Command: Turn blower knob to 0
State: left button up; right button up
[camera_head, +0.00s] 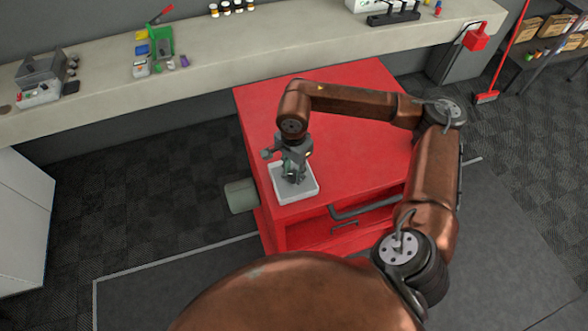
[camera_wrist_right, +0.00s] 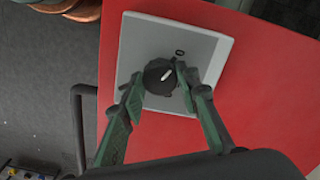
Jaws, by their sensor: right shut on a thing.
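The blower knob (camera_wrist_right: 156,80) is black and round with a white pointer line. It sits on a pale square panel (camera_wrist_right: 138,38) on top of the red cabinet. A dark 0 mark is printed on the panel above and right of the knob in the right wrist view. The pointer slants up and right, roughly toward the 0; I cannot tell whether it lines up exactly. My right gripper (camera_wrist_right: 161,84) is shut on the knob, with one finger on each side. In the head view my right gripper (camera_head: 294,176) covers the knob above the panel (camera_head: 310,193). My left gripper is out of view.
The red cabinet (camera_head: 350,165) has a dark handle (camera_head: 365,209) on its front. A grey-green cylinder (camera_head: 240,197) sticks out on its left. A long bench (camera_head: 225,65) with small items runs behind. A red broom (camera_head: 487,97) stands at the far right.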

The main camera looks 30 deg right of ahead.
aim_at(294, 174)
jog(key=o, duration=1.1)
jog(key=shift+o, duration=0.2)
jog(key=shift+r, duration=0.35)
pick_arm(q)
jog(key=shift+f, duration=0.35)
pick_arm(e)
notch_tip(294, 174, up, 12)
jog(key=shift+f, duration=0.25)
